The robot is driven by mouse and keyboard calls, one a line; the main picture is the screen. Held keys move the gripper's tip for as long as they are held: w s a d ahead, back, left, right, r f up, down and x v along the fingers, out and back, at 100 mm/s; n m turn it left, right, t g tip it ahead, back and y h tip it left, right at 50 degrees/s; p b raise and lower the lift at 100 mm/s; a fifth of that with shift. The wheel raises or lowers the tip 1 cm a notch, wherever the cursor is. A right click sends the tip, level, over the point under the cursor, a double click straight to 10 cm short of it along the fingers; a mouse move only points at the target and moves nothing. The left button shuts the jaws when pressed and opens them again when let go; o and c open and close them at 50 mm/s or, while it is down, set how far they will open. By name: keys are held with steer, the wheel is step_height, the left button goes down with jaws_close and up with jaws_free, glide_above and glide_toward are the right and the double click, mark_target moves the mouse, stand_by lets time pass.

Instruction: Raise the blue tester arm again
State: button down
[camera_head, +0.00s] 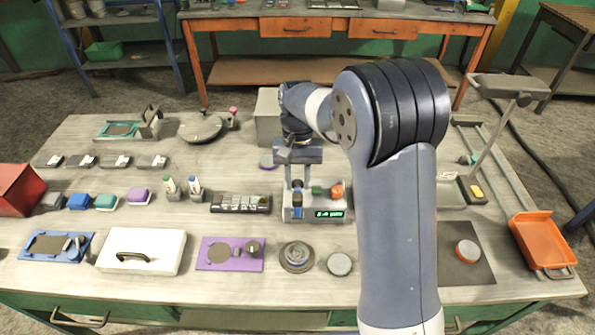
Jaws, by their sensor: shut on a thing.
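A grey tester box (290,214) with a lit green display stands near the middle of the bench. A green part (317,190) and an orange-red part (337,190) sit on its top. My gripper (298,180) points down over the left part of this box. It is shut on a small dark and blue piece (297,195), which looks like the blue tester arm. The fingers hide much of it, and I cannot tell its angle.
A black keypad-like block (241,203) lies just left of the box. A purple plate (230,265), a round grey dial (296,257) and a grey disc (339,264) lie in front. An orange tray (541,240) is far right.

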steer(key=shift+w+f, duration=0.3)
steer(key=shift+w, duration=0.3)
steer(key=shift+w+f, duration=0.3)
steer(key=shift+w, duration=0.3)
steer(key=c, duration=1.1)
jaws_free()
steer(key=v, duration=1)
steer(key=shift+w+r+b, duration=0.2)
steer(key=shift+r+b, duration=0.2)
steer(key=shift+f, duration=0.15)
